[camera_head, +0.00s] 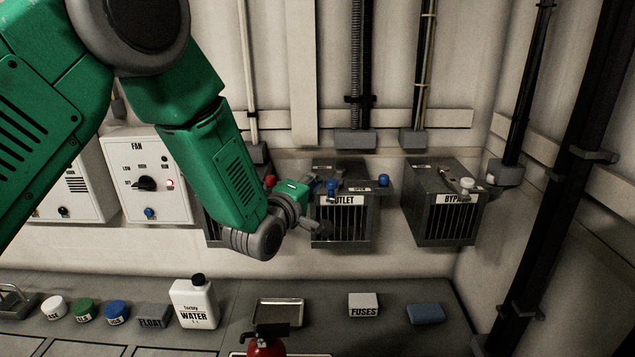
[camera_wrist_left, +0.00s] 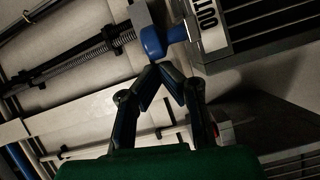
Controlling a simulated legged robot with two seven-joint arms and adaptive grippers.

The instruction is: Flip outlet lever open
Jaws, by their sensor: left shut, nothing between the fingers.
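The grey outlet box (camera_head: 341,228) hangs on the back wall in the head view, with an OUTLET label on its slatted front. A blue-knobbed lever (camera_head: 331,187) stands at the box's upper left front; it also shows in the wrist view (camera_wrist_left: 153,42). A second blue knob (camera_head: 383,180) is at the box's right top. My left gripper (camera_head: 318,196) is at the left side of the box, close to the lever. In the wrist view its fingertips (camera_wrist_left: 161,68) are together and empty, just short of the blue knob. My right gripper is not in view.
The bypass box (camera_head: 440,215) hangs to the right, and the fan panel (camera_head: 145,180) to the left. My left arm hides much of another slatted box. Below, a counter holds a water bottle (camera_head: 194,303), a tray (camera_head: 278,312) and a fuses box (camera_head: 363,304).

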